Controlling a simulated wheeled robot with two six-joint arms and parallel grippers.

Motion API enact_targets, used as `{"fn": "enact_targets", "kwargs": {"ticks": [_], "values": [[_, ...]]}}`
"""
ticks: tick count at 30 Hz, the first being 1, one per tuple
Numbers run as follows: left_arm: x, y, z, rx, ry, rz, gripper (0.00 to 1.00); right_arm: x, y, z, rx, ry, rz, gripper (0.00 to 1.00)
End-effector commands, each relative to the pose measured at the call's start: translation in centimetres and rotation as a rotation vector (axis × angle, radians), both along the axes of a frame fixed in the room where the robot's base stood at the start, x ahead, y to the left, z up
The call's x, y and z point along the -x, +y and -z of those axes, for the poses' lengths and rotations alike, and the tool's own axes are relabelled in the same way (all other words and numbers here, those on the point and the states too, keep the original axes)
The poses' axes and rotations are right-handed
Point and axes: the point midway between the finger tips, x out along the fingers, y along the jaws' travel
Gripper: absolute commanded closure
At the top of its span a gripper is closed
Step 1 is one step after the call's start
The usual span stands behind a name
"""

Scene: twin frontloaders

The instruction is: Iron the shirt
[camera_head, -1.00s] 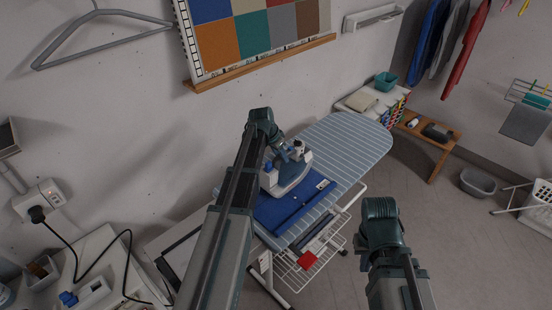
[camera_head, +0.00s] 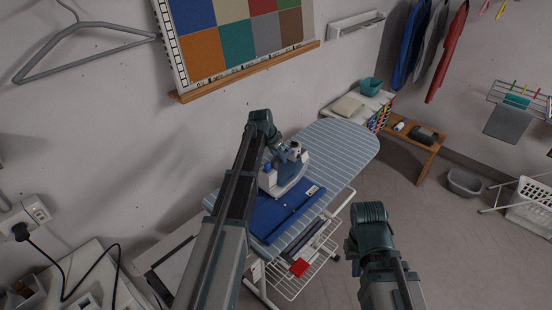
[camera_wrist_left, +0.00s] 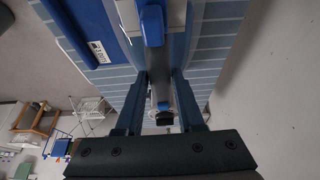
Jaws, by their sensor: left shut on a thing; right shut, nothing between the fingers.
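The blue shirt (camera_head: 283,215) lies folded flat on the striped ironing board (camera_head: 345,148); its blue cloth also shows in the left wrist view (camera_wrist_left: 82,28). The white-and-blue iron (camera_head: 290,180) sits over the shirt's far part. My left gripper (camera_head: 282,150) is shut on the iron from above. In the left wrist view my left gripper (camera_wrist_left: 158,95) has its fingers on either side of the iron's handle, with the iron's blue part (camera_wrist_left: 152,25) ahead of them. My right gripper (camera_head: 354,262) is shut and empty, to the right of the board and apart from it.
A wire rack (camera_head: 295,280) with a red item (camera_head: 299,268) is under the board. A socket with a plugged black cord (camera_head: 62,285) is at the left. A wooden bench (camera_head: 428,150), grey basin (camera_head: 464,183) and white basket (camera_head: 530,205) stand right. The floor between is clear.

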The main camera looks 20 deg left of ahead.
Motion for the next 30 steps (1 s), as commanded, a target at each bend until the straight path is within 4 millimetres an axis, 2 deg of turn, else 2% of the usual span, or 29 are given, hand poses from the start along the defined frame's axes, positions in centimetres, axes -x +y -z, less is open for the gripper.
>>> {"fn": "enact_targets", "kwargs": {"ticks": [1,24,30], "values": [[-0.7,-0.2,0.0,0.0,-0.002,0.001,1.0,0.0,0.0,0.0,0.0,0.0,0.0,1.0],[-6.4,-2.5,-0.2,0.0,-0.002,0.002,1.0,0.0,0.0,-0.2,0.0,0.0,0.0,1.0],[-7.3,-2.9,-0.2,0.001,-0.002,0.0,1.0,0.0,0.0,-0.2,0.0,0.0,0.0,1.0]]}}
